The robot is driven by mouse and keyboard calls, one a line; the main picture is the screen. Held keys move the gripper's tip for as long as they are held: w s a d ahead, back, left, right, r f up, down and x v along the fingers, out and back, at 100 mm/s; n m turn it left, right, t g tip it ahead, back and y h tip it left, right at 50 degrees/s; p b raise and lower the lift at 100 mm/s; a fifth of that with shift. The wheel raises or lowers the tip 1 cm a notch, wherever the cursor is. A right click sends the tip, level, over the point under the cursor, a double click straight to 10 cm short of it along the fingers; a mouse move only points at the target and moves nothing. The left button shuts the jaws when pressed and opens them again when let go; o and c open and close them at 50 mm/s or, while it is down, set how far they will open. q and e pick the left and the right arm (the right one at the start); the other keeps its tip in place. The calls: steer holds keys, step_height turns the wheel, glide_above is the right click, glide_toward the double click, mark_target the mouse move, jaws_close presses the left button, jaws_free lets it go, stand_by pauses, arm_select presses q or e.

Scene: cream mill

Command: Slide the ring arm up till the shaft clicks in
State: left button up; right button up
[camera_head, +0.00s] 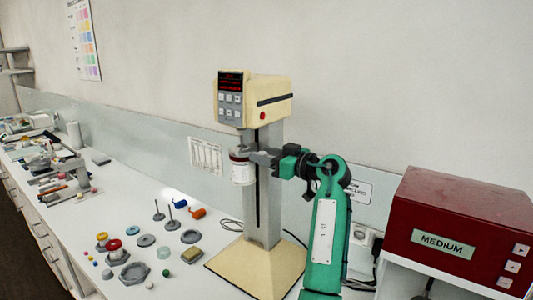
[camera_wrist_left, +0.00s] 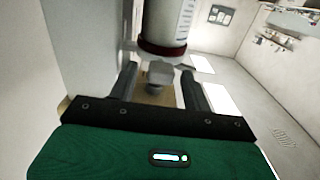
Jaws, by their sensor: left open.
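The cream mill (camera_head: 262,100) stands on a cream base (camera_head: 258,270), with a lit red display on its head and a grey column (camera_head: 266,205). A white jar (camera_head: 242,173) with a dark red band sits below the head, in front of the column. My left gripper (camera_head: 262,157) is beside the jar at its upper part. In the left wrist view, the open fingers (camera_wrist_left: 158,74) stand either side of a grey block (camera_wrist_left: 160,76), seemingly part of the ring arm, below the jar (camera_wrist_left: 166,22). Contact cannot be told. The shaft is not clearly seen. My right gripper is out of view.
A red box labelled MEDIUM (camera_head: 460,230) stands on the right. Left of the base, several small parts lie on the white bench, including a grey hexagonal piece (camera_head: 134,272) and an orange piece (camera_head: 198,212). A cable runs behind the base. Space above the bench's front is clear.

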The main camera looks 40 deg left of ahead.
arm_select(q)
steer(key=shift+c, duration=0.9)
jaws_close()
steer(key=shift+r, duration=2.35)
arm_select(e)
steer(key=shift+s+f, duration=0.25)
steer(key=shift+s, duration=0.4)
arm_select(q)
steer(key=shift+o, duration=0.9)
jaws_free()
steer(key=shift+f, duration=0.1)
steer(key=d+b, duration=0.4)
steer(key=d, duration=0.3)
steer(key=shift+w+d, duration=0.25)
steer(key=shift+w, duration=0.2)
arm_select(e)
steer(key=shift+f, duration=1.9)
